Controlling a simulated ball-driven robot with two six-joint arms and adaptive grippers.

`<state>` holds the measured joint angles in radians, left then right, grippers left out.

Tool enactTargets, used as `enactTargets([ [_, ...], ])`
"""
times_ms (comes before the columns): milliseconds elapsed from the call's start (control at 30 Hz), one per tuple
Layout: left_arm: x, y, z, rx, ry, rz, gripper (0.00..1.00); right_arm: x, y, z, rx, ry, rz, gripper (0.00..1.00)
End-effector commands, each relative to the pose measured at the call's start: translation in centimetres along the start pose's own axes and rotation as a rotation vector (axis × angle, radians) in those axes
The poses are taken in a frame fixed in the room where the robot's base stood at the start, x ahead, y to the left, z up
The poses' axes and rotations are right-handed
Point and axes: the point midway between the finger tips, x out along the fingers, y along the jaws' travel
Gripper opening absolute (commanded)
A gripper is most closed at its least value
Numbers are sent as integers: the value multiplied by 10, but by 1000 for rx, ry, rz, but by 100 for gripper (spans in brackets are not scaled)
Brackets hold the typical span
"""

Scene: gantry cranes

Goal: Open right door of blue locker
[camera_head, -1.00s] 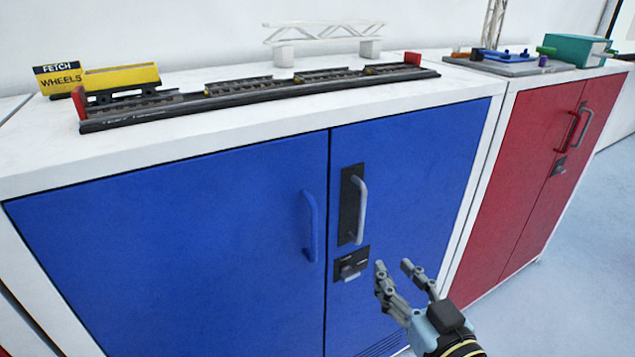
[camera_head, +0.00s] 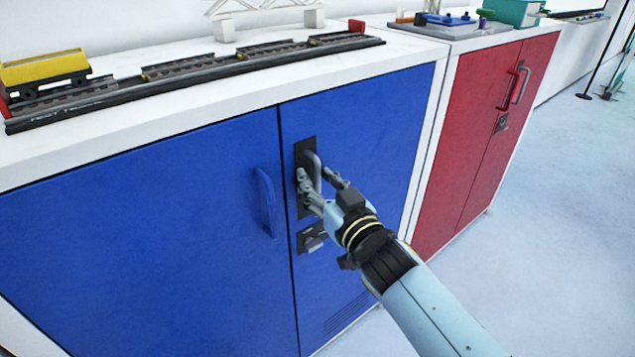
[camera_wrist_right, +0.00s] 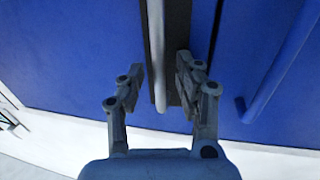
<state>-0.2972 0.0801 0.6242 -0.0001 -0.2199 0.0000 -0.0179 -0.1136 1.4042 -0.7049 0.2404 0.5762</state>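The blue locker's right door (camera_head: 374,118) is closed, flush with the left door (camera_head: 150,220). Its grey bar handle (camera_head: 316,168) stands on a black plate, with a black latch (camera_head: 311,238) below it. My right gripper (camera_head: 322,179) is at this handle. In the right wrist view the gripper (camera_wrist_right: 157,85) is open, and the grey handle (camera_wrist_right: 157,50) runs between its two fingers, with gaps showing on both sides. The left door's blue handle (camera_head: 266,202) also shows in the right wrist view (camera_wrist_right: 275,75). My left gripper is not in view.
A red locker (camera_head: 480,130) stands to the right, with open floor (camera_head: 555,230) in front of it. On the white top lie a model track (camera_head: 200,75) and a yellow wagon (camera_head: 45,70). A tray with a teal box (camera_head: 512,12) sits at the back right.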

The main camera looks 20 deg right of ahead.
Motion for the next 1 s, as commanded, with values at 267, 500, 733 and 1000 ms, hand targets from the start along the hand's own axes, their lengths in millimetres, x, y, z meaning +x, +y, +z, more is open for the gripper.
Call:
enactTargets([
  [267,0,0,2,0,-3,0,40,3,0,0,0,-1,0,34],
  [500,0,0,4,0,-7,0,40,2,0,0,0,-1,0,7],
  [733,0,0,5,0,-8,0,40,2,0,0,0,-1,0,0],
  [1000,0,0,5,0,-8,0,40,2,0,0,0,-1,0,0],
])
